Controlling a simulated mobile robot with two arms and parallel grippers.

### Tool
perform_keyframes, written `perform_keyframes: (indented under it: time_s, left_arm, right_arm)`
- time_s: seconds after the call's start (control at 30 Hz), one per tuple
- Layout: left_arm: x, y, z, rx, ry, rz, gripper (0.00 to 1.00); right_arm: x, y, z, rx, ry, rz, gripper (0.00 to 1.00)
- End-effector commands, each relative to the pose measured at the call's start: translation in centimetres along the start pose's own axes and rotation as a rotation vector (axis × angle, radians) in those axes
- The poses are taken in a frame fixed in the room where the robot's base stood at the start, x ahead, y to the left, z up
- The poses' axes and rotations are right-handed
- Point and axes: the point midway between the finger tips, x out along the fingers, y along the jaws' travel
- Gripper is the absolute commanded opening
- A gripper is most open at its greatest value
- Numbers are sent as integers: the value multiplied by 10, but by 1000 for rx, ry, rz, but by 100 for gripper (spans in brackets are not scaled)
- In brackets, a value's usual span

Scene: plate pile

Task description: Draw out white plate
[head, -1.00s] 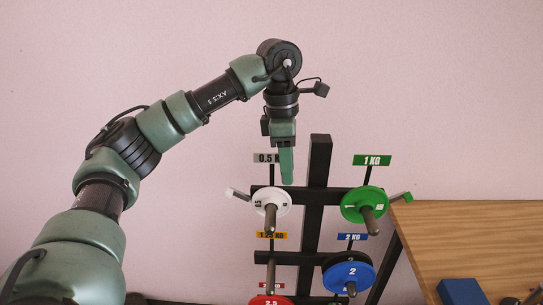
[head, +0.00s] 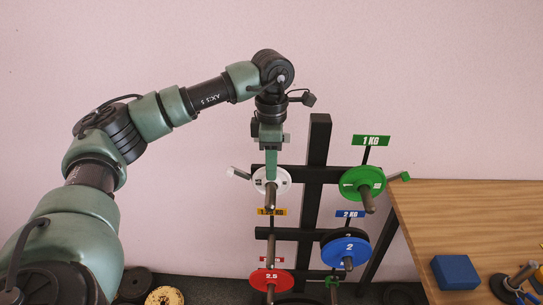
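The white plate (head: 282,186) hangs upright on a grey peg in the upper left of the black rack (head: 317,150). The left gripper (head: 271,170) points straight down from above, and its green fingers overlap the top of the plate in the picture. The fingers show as one strip, so their gap is hidden, and I cannot tell if they touch the plate. The right gripper is out of view.
A green plate (head: 362,178) hangs to the right, a blue plate (head: 340,244) lower right, a red plate (head: 271,279) below. The wooden table (head: 470,215) at right bears a blue block (head: 456,272) and other items. More plates lie on the floor at lower left.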

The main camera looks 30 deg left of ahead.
Motion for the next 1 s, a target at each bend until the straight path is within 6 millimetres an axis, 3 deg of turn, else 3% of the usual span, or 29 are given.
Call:
perform_keyframes:
  time_s: [0.13,0.27,1.0]
  left_arm:
    - [0,0,0,0,0,0,35]
    - [0,0,0,0,0,0,0]
    - [-1,0,0,0,-1,1,0]
  right_arm:
    - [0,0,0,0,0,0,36]
    - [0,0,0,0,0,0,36]
    - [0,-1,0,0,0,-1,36]
